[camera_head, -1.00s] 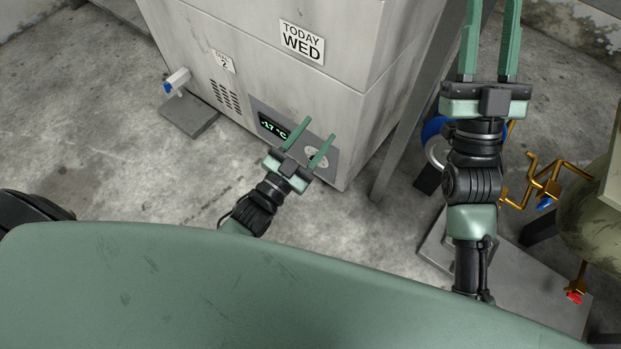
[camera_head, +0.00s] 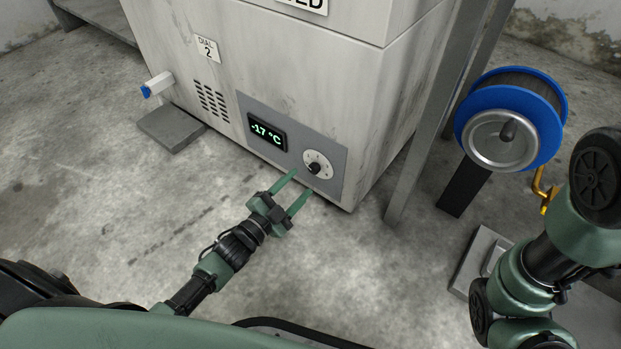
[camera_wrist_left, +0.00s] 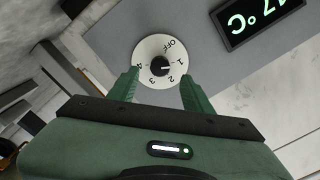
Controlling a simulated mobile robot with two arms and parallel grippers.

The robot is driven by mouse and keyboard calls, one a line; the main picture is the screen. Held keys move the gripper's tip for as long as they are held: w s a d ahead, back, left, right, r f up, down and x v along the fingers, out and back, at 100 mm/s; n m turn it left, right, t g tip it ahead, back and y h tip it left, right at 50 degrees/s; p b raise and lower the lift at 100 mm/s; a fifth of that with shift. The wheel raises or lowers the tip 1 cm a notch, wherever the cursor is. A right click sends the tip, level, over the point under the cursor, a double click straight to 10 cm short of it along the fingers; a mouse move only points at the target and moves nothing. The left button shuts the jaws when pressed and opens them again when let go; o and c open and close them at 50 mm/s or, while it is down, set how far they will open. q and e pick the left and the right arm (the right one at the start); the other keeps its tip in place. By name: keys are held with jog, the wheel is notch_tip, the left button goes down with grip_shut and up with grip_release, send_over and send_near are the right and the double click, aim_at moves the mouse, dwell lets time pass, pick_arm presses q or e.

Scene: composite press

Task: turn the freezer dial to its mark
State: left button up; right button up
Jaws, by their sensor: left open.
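The freezer dial (camera_head: 318,160) is a round white plate with a black knob, on the grey panel low on the freezer (camera_head: 290,70). In the left wrist view the dial (camera_wrist_left: 150,47) carries OFF and 1 to 4. The knob's pale pointer seems to lie near 1, but it is small. A sign (camera_head: 207,47) reads DIAL 2. My left gripper (camera_head: 302,183) is open and empty, just in front of and below the dial. In the left wrist view its fingers (camera_wrist_left: 160,76) flank the dial's lower part; contact cannot be told. My right gripper is out of view.
The display (camera_head: 267,132) left of the dial reads -17 °C. A blue-rimmed reel (camera_head: 508,120) and a metal leg (camera_head: 425,150) stand to the right. A white spout with a blue end (camera_head: 157,84) juts out at left.

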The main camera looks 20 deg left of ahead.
aim_at(312, 171)
pick_arm(q)
jog(key=b+x, duration=0.2)
jog(key=x, duration=0.2)
jog(key=shift+w+d+f, duration=0.1)
jog(key=shift+w+f, duration=0.05)
jog(key=shift+b+x, duration=0.45)
jog(key=shift+x, duration=0.3)
grip_shut()
